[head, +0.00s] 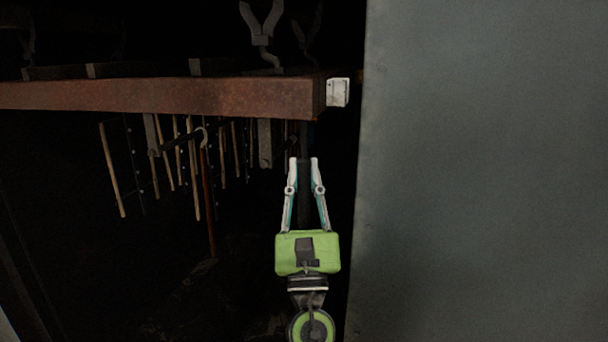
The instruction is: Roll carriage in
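A rusty brown beam (200,97) runs across the upper left and ends with a pale square block (338,92) at its right end. I cannot make out for sure which part is the carriage. Dark forked hangers (262,25) stand above the beam. My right gripper (304,160), with a green body, points up below the beam's right end. Its fingertips are a little apart. A dark upright bar (304,138) shows above and between the fingers; I cannot tell whether they touch it. My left gripper is not in view.
Several long-handled tools (194,170) hang below the beam in the dark. A large grey-green panel (480,170) fills the right side, close to my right gripper. The space at lower left is too dark to read.

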